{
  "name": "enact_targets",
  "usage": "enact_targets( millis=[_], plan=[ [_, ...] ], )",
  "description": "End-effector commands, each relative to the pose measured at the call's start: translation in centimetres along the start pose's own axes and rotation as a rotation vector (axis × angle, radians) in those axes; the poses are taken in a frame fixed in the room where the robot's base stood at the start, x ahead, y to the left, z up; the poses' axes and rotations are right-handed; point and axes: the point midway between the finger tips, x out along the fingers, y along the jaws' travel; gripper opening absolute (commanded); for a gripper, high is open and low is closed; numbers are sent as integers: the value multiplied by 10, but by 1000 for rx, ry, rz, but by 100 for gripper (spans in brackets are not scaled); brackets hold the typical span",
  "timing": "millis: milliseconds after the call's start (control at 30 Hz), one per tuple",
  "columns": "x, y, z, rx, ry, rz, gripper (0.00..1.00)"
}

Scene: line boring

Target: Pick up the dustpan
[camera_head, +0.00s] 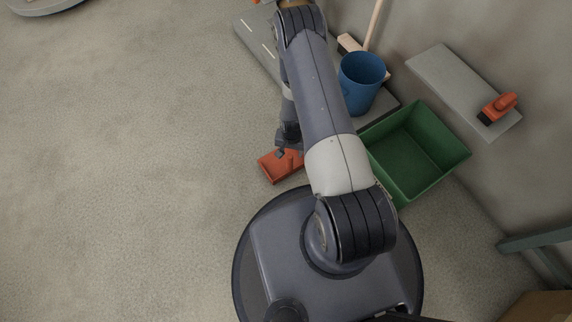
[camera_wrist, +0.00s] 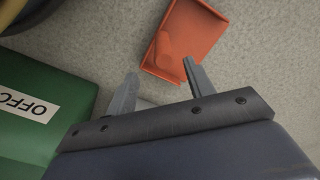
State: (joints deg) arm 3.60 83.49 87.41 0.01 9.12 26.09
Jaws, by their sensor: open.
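The dustpan (camera_head: 280,166) is orange-red and lies on the grey floor just in front of my base, partly hidden by my arm in the head view. In the wrist view the dustpan (camera_wrist: 196,40) is at the top centre, its raised rim and stubby handle (camera_wrist: 166,47) showing. My gripper (camera_wrist: 158,84) is open and empty, its two grey fingers spread apart. The right finger overlaps the dustpan's lower edge in the picture; I cannot tell whether they touch. In the head view my gripper (camera_head: 284,150) is at the dustpan's upper edge.
A green bin (camera_head: 445,133) stands right of the dustpan; its labelled side (camera_wrist: 30,112) shows in the wrist view. A blue bucket (camera_head: 361,80) and a broom (camera_head: 374,25) are behind it. An orange brush (camera_head: 498,107) lies on a grey shelf (camera_head: 450,75).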

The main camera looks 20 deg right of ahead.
Motion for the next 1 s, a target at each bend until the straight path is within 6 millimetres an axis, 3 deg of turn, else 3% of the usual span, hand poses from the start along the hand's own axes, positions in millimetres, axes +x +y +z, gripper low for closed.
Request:
enact_targets(
  millis=[100, 367, 633, 900, 1000],
  plan=[
    [19, 0, 0, -1, 0, 0, 51],
    [35, -2, 0, -2, 0, 0, 51],
    [74, -5, 1, -1, 0, -1, 51],
    [75, -6, 0, -1, 1, -2, 50],
    [75, -6, 0, -1, 1, -2, 42]
  ],
)
